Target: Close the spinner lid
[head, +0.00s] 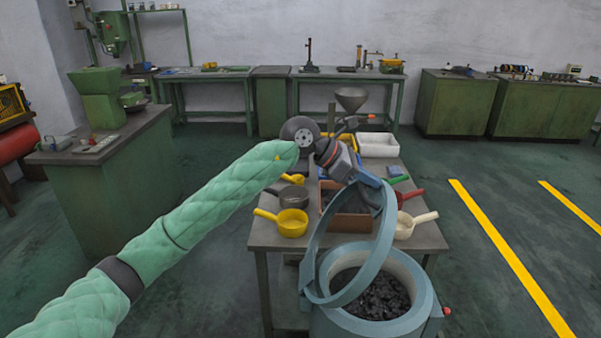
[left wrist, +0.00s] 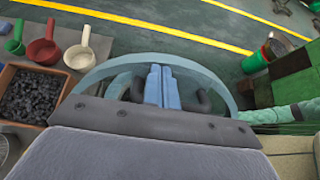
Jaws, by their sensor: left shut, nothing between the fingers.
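The spinner (head: 424,298) is a grey-blue drum at the bottom right of the head view, its round mouth open and dark pieces inside. Its ring-shaped lid (head: 314,246) stands raised and steeply tilted at the drum's left side. My left gripper (head: 374,181) is at the lid's upper end, shut and empty. In the left wrist view its blue fingers (left wrist: 160,86) are together in front of the lid's curved rim (left wrist: 212,76). I cannot tell whether they touch the lid. My right gripper is not in view.
Behind the spinner is a table (head: 262,238) with a yellow scoop (head: 291,224), a cream scoop (head: 404,228), a red scoop (head: 402,197) and a brown box (head: 350,223). A green bench (head: 130,180) stands at the left. The floor at the right is clear.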

